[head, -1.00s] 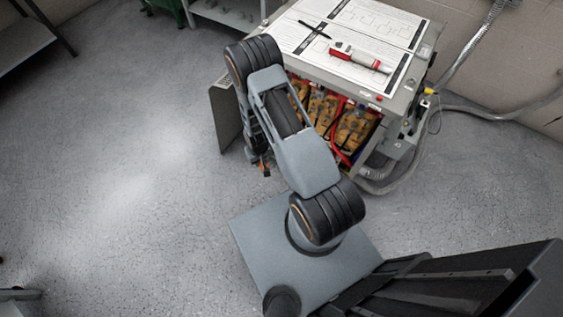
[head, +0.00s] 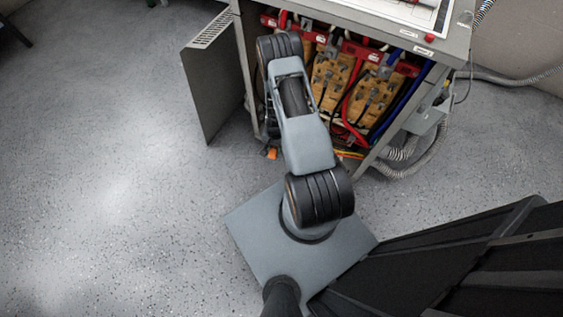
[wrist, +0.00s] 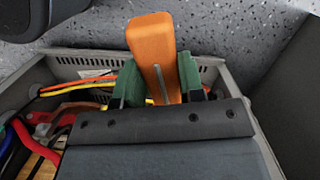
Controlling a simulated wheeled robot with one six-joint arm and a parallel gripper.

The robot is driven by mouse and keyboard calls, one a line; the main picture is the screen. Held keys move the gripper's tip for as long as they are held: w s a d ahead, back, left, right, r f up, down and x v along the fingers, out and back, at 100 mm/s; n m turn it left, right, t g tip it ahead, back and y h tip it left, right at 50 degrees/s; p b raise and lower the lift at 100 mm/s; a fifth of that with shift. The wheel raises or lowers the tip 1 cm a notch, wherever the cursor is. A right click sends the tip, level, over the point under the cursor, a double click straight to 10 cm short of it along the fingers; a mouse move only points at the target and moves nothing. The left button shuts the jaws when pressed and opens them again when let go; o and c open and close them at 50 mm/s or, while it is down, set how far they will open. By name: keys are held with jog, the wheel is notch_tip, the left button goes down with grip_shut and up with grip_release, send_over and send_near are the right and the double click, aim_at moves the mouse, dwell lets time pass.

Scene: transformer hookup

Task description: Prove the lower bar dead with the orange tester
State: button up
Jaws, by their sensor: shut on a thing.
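The orange tester (wrist: 150,40) is held upright in the wrist view between the two green finger pads of my gripper (wrist: 158,82). My gripper is shut on it. In the head view a small orange bit (head: 272,153), likely the tester, shows beside my arm at the cabinet's open front. The rest of my gripper there is hidden by the arm. The transformer cabinet (head: 400,28) is open, with tan coil blocks (head: 376,97) and red cables inside. The lower bar cannot be made out, and I cannot tell whether the tester touches anything.
The cabinet's grey door (head: 212,85) stands open at the left. Grey flexible conduit (head: 405,165) runs along the cabinet's right side. Blue, red, orange and yellow wires (wrist: 75,88) lie inside at the left in the wrist view. The floor at the left is clear.

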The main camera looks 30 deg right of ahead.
notch_tip(320, 180, down, 8)
jog(key=d+m+b, duration=0.3)
jog(key=b, duration=0.2)
jog(key=w+d+b, duration=0.2)
jog(key=w+d, duration=0.1)
jog(key=d, duration=0.3)
jog(key=shift+d+f+y, duration=0.25)
jog(key=shift+d+y, duration=0.05)
jog(key=shift+d, duration=0.05)
jog(key=shift+w+d+b, duration=0.25)
jog(key=shift+d+b, duration=0.25)
jog(key=shift+b, duration=0.2)
dwell(1.8)
